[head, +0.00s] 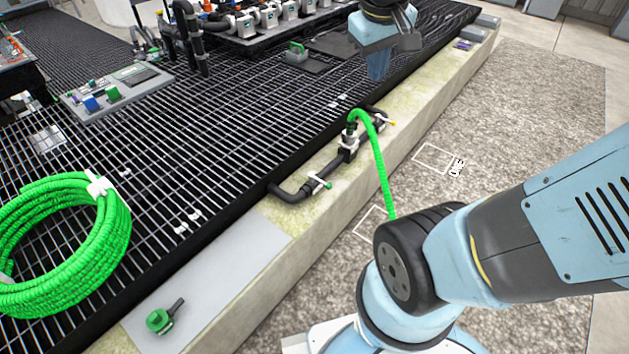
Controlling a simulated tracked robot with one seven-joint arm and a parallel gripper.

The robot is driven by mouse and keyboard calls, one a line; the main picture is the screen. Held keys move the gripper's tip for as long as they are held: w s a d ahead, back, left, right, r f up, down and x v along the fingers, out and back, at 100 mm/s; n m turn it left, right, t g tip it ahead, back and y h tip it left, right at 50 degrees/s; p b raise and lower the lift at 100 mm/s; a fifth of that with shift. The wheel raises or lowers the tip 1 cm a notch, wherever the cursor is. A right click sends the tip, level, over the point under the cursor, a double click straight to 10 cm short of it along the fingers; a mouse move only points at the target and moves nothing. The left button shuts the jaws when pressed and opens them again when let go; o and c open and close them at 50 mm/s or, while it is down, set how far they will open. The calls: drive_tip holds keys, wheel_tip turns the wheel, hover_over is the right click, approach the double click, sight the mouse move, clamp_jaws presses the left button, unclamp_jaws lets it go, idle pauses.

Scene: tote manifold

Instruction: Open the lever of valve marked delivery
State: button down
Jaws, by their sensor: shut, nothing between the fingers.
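A black pipe manifold (292,194) lies along the concrete ledge at the edge of the grating. No marking is legible, so I cannot tell which valve is delivery. My gripper (378,70) is shut and empty, pointing down above the back part of the ledge, apart from the manifold and both levers.
A coiled green hose (60,190) lies on the grating (190,150) at left. A green fitting (160,320) sits on a grey plate (215,270) in front. A panel with several blocks (118,90) and a valve bank (265,22) stand farther back.

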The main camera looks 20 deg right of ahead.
drive_tip(key=w+a+f+n+g+h, duration=0.3)
drive_tip(key=w+f+n+h, duration=0.65)
drive_tip(key=w+f, duration=1.4)
drive_tip(key=w+a+f+n+t, duration=0.1)
drive_tip(key=a+f+n+t, duration=0.2)
drive_tip(key=f, duration=0.6)
drive_tip(key=w+a+f+n+t, duration=0.1)
drive_tip(key=a+f+n, duration=0.25)
drive_tip(key=f, duration=0.55)
drive_tip(key=n+t+y, duration=0.2)
drive_tip(key=n+t, duration=0.1)
drive_tip(key=n, duration=0.4)
approach(320, 181)
drive_tip(key=w+d+f, duration=0.2)
drive_tip(key=d+f, duration=0.2)
drive_tip(key=d, duration=0.1)
drive_tip(key=shift+s+d+f+h, duration=0.1)
drive_tip(key=shift+h, duration=0.25)
